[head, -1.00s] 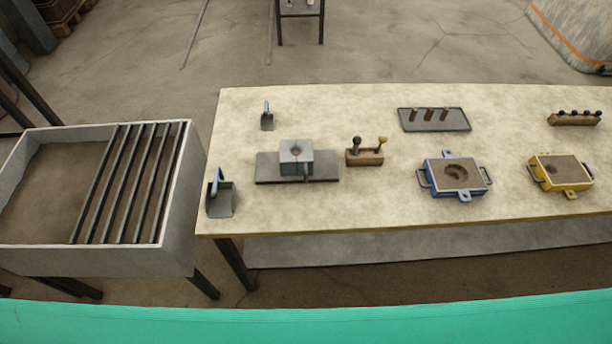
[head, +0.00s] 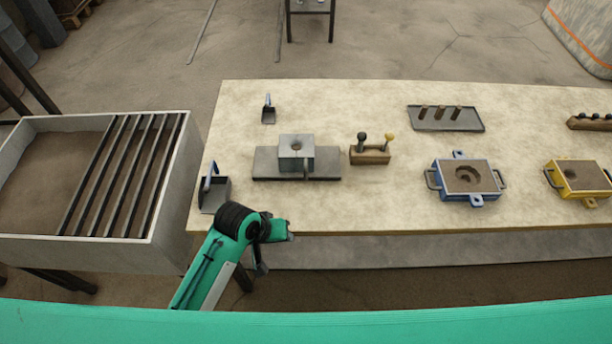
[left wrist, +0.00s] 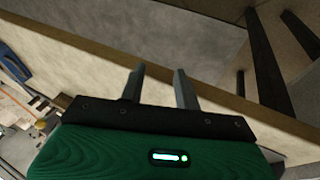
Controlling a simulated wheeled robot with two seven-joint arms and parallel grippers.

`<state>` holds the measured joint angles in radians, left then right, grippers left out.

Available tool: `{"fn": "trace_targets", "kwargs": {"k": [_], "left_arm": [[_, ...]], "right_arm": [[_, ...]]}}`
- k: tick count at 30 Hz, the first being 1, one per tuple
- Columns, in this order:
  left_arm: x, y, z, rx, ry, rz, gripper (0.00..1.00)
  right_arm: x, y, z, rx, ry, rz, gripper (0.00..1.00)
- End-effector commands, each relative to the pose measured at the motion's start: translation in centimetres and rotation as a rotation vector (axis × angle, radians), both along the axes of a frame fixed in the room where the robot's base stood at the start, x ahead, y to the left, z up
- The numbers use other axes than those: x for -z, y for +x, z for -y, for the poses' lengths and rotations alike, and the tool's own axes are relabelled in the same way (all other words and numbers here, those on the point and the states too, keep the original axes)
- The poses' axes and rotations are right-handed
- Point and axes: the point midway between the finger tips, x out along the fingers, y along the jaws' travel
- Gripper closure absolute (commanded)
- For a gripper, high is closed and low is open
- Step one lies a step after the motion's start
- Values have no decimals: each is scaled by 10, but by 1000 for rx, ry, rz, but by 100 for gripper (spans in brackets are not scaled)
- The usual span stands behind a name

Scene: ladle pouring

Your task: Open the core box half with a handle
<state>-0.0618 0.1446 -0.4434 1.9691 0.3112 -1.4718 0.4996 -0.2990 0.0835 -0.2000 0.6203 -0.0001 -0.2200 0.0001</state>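The core box (head: 296,150) is a grey metal block with a round hole in its top. It sits closed on a dark flat plate (head: 265,165) in the left middle of the table. A small handle (head: 306,167) shows faintly at its near side. My left gripper (head: 262,262) is at the table's near edge in the head view, below and left of the box, and touches nothing I can make out. In the left wrist view (left wrist: 157,72) its two fingers stand apart with nothing between them. My right gripper is not in view.
A dustpan-like scoop (head: 214,195) stands at the table's left near corner, close to my left arm. A wooden block with two knobs (head: 370,155) is right of the box. Blue (head: 465,178) and yellow (head: 582,178) mould boxes lie further right. A sand bin (head: 160,215) adjoins on the left.

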Motion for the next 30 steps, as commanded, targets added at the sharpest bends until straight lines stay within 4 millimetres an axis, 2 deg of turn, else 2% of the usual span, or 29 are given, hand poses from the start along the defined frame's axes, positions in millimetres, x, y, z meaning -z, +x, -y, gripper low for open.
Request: {"fn": "trace_targets", "kwargs": {"k": [3, 11, 21, 25, 30], "left_arm": [[-33, -3, 12, 17, -25, 2, 67], [-47, 24, 46, 0, -57, -63, 67], [-82, 68, 90, -71, -28, -191, 67], [-96, 86, 98, -130, 19, -240, 67], [-116, 111, 98, -239, 100, -290, 67]], "right_arm": [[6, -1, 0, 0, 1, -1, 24], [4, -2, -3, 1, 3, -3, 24], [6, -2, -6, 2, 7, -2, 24], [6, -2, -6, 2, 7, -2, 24], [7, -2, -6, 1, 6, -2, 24]]}}
